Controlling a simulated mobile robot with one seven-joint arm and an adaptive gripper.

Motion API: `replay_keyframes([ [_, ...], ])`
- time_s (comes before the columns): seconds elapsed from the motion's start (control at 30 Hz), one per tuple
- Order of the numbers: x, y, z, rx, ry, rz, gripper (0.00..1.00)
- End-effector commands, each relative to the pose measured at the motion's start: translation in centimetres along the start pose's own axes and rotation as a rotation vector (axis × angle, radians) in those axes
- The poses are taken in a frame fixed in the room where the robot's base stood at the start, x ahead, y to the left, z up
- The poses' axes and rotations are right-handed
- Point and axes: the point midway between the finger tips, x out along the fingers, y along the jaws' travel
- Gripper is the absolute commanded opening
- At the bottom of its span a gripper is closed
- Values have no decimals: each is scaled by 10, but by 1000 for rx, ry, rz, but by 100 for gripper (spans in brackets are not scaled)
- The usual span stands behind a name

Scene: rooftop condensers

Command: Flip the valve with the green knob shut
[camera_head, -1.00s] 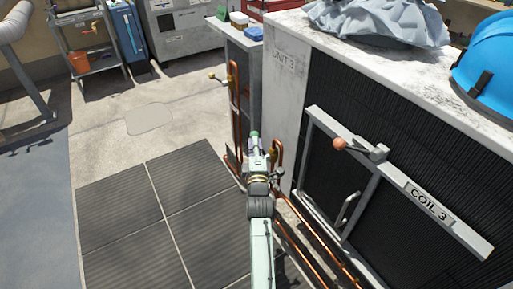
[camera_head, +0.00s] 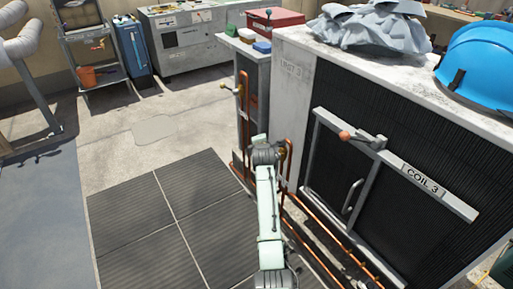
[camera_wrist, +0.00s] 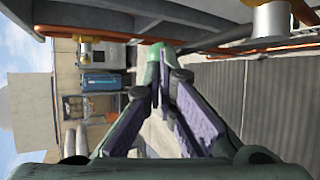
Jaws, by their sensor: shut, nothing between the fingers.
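A rounded green knob (camera_wrist: 153,66) shows in the wrist view just past the fingertips. I cannot tell whether they touch it. My gripper (camera_wrist: 164,82) is shut and empty, its purple-padded fingers drawn together at the tips. A brass valve body with a silver cylinder (camera_wrist: 272,20) shows at the upper right of the wrist view. In the head view my arm reaches to the copper pipes (camera_head: 288,160) beside the unit, and its wrist hides the green knob and the fingers.
A yellow-knobbed valve (camera_head: 232,90) stands on a pipe farther back. The condenser marked UNIT 3 (camera_head: 292,95) is close on the right, with an orange-knobbed latch (camera_head: 345,135) on its COIL 3 bar. Dark floor mats (camera_head: 165,215) at the left are clear.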

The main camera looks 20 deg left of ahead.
Motion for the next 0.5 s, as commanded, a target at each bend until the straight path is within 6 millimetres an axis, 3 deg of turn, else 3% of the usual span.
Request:
replay_keyframes([
  [0.27, 14, -3, -6, -94, -3, -178, 0],
  [0.5, 26, -13, -13, -100, -3, -191, 0],
])
